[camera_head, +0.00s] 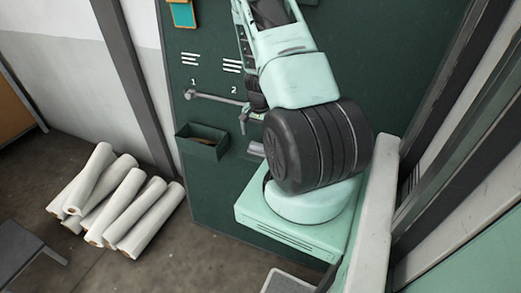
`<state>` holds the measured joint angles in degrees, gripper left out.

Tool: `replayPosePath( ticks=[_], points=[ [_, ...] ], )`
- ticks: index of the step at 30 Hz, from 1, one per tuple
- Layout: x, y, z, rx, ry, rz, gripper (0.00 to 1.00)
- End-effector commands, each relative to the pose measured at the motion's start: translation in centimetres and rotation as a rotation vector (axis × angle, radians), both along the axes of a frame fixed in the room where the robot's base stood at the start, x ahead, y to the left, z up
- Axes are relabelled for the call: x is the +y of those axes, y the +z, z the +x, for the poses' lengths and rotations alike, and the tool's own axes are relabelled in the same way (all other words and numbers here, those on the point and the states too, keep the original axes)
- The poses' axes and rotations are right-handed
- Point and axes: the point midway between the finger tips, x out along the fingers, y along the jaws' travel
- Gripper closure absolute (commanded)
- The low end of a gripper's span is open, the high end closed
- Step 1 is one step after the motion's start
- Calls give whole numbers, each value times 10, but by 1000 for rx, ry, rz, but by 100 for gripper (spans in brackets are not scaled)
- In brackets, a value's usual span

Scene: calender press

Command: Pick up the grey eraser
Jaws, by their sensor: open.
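A small light-grey block (256,149), which looks like the grey eraser, shows against the dark green panel, just left of my arm's large black joint. Its right side is partly hidden by that joint, and I cannot tell what it rests on. My gripper (246,119) points down in front of the panel, a little above and left of the grey block and apart from it in the picture. It is small and dark here, open, with nothing seen between its fingers.
A grey rod (213,98) sticks out across the panel (225,195) beside my gripper. Several white rolls (120,205) lie on the floor at left. A grey-white post (378,210) stands close at right.

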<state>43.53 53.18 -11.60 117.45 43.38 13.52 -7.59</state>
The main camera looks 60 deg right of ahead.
Motion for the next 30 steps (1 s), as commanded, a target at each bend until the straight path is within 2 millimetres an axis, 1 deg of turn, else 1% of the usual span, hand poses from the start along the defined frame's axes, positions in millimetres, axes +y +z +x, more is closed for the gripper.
replayPosePath(
  ticks=[4,8,12,16,22,23,24,26,27,30],
  points=[
    [2,-11,-3,1,-3,3,0],
    [7,-29,-7,2,-4,5,0],
    [6,-46,-6,1,-1,3,0],
    [6,-53,-6,0,-1,0,0],
    [6,-53,-5,-1,0,0,0],
    [6,-53,-5,0,0,0,6],
    [6,-53,-5,0,0,0,17],
    [6,-53,-5,0,0,0,33],
    [6,-53,-5,0,0,0,37],
    [6,-53,-5,-1,0,0,37]
  ],
)
